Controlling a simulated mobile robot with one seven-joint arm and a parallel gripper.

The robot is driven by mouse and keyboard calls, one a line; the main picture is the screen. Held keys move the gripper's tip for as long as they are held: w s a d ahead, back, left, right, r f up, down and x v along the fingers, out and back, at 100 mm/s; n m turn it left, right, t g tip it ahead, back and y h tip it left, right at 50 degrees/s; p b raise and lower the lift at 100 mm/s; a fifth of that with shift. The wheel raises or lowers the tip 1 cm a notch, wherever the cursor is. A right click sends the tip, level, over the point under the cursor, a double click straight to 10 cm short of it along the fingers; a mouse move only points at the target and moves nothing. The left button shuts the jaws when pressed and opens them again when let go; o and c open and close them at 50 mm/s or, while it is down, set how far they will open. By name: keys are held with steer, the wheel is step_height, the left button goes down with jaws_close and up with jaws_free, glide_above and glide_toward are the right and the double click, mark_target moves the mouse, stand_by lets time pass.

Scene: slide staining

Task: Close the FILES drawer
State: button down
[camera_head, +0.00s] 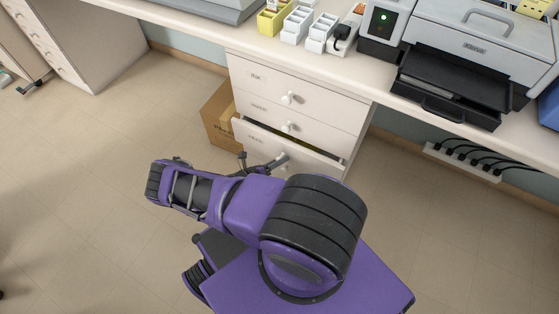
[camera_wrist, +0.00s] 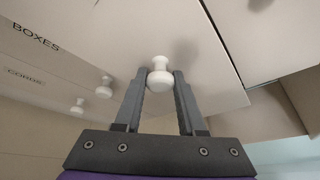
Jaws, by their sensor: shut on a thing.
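The white drawer unit (camera_head: 312,88) under the counter has three stacked drawers. Its bottom drawer (camera_head: 318,165) stands partly open, with a dark gap above its front and something yellowish inside. The drawer labels are too small to read in the head view, so I cannot confirm which says FILES. My gripper (camera_head: 280,161) is at the bottom drawer's front, partly hidden by my arm. In the wrist view its fingers (camera_wrist: 159,78) are shut on a white round knob (camera_wrist: 159,80) on the nearest drawer front.
A cardboard box (camera_head: 218,118) stands left of the unit. A printer (camera_head: 470,50) and small racks (camera_head: 297,25) are on the counter (camera_head: 215,32). A power strip (camera_head: 460,160) is at the right wall.

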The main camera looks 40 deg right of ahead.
mark_target(282, 153)
steer(key=shift+d, duration=0.1)
stand_by(0.7)
steer(key=d+b, duration=0.1)
steer(key=w+d, duration=0.1)
steer(key=d+b, duration=0.1)
steer(key=d, duration=0.1)
steer(key=shift+w+f+b, duration=0.1)
steer(key=shift+w+b, duration=0.2)
steer(key=shift+w+d+r, duration=0.1)
steer(key=shift+r, duration=0.1)
steer(key=c, duration=0.5)
jaws_free()
steer(key=v, duration=1.7)
steer(key=shift+a+p, duration=0.35)
steer(key=shift+p, duration=0.1)
